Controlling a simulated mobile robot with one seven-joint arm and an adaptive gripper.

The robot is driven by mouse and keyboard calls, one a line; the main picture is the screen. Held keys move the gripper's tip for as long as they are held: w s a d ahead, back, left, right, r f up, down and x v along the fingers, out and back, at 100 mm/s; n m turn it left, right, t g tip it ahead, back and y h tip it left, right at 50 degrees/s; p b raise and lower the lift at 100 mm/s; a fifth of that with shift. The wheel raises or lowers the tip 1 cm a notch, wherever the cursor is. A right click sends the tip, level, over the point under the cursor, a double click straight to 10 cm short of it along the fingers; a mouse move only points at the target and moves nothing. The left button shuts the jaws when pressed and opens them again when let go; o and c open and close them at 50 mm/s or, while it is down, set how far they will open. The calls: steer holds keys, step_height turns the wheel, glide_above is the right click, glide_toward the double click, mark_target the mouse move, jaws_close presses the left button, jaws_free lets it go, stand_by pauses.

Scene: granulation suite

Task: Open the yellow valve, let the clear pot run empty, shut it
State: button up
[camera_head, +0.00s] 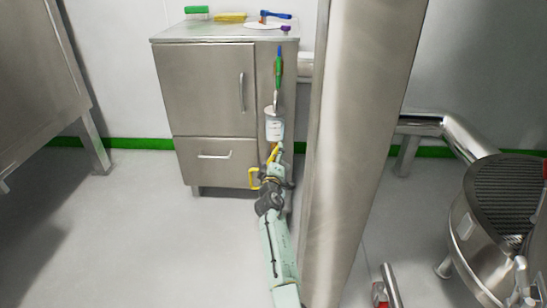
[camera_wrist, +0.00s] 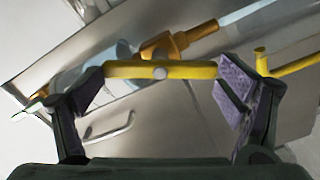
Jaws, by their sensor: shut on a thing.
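The clear pot (camera_head: 274,130) hangs at the cabinet's right front, with a pale label; its fill level is too small to tell. The yellow valve (camera_head: 272,154) sits just below it, above my gripper (camera_head: 271,182). In the wrist view the valve's brass-coloured body (camera_wrist: 180,42) lies behind a yellow handle bar (camera_wrist: 160,70), which spans between my fingers. My gripper (camera_wrist: 160,88) is shut on this handle, its pads wide apart at the bar's ends. A yellow piece (camera_wrist: 292,65) shows beyond the right finger. I cannot tell whether liquid runs.
A steel cabinet (camera_head: 205,90) stands behind, with brushes (camera_head: 230,17) and a blue-handled tool (camera_head: 275,15) on top. A green and blue fitting (camera_head: 279,68) is above the pot. A thick steel column (camera_head: 360,130) stands close on the right. The floor (camera_head: 130,220) at left is clear.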

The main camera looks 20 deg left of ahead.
steer(key=shift+r+n+p, duration=0.15)
steer(key=shift+n+p, duration=0.25)
steer(key=shift+n, duration=1.8)
steer(key=o, duration=0.7)
steer(key=shift+o, duration=1.3)
steer(key=shift+f, duration=0.2)
